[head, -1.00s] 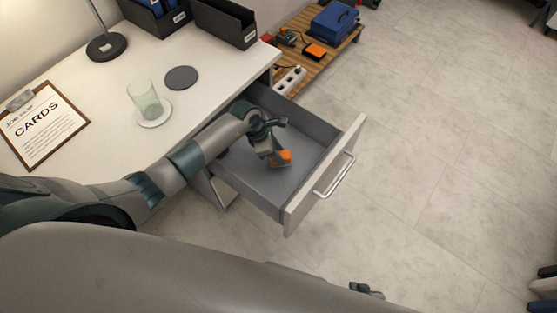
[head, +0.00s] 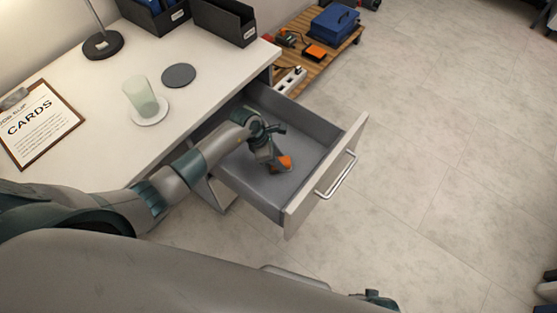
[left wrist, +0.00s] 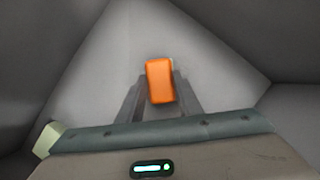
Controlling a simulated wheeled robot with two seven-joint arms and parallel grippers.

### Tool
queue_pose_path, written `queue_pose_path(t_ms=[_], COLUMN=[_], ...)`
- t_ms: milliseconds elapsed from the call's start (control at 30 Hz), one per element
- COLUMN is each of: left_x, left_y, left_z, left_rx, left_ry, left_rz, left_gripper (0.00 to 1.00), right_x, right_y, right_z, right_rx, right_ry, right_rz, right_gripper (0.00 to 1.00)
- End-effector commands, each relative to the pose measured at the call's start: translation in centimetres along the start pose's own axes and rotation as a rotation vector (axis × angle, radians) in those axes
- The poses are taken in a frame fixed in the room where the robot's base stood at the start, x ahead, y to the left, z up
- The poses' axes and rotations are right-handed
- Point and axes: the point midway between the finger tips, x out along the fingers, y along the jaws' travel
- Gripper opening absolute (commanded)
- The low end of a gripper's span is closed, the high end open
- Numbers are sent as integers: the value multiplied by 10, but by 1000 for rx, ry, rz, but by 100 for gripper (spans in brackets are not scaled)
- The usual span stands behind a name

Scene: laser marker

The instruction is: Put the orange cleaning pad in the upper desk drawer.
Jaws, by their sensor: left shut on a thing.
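The orange cleaning pad (head: 285,163) is in my left gripper (head: 278,164), inside the open upper desk drawer (head: 325,150). In the left wrist view the pad (left wrist: 160,81) sits between the two fingertips, which are shut on it. The grey drawer floor and walls surround it there. I cannot tell whether the pad touches the drawer floor. The drawer is pulled out from the desk and looks otherwise empty. A small dark part that may be my right gripper (head: 376,298) shows at the bottom edge, too little to tell its state.
The white desk top (head: 95,160) holds a clipboard (head: 38,122), a glass (head: 141,95), a dark round coaster (head: 179,75), a lamp base (head: 103,45) and dark bins (head: 223,22). A wooden pallet (head: 340,45) with a blue box (head: 334,22) stands behind.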

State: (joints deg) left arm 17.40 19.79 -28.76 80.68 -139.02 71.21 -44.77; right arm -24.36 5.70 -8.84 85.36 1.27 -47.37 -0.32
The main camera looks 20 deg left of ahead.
Motion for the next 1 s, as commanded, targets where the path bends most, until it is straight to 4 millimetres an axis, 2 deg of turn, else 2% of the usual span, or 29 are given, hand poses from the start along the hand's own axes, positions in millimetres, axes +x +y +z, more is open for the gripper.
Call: queue_pose_path(t_ms=[500,533,600,1000], left_x=[3,2,2,1], left_y=[0,0,0,0], left_z=[-1,-1,-1,0], left_rx=[0,0,0,0], left_ry=[0,0,0,0], left_rz=[0,0,0,0], left_gripper=[11,39,51,51], right_x=[-4,-5,-6,-5], right_y=[0,0,0,0], right_z=[-4,-5,-5,-5], right_rx=[0,0,-1,0], right_ry=[2,2,2,5], right_rz=[0,0,0,0], right_gripper=[0,0,0,0])
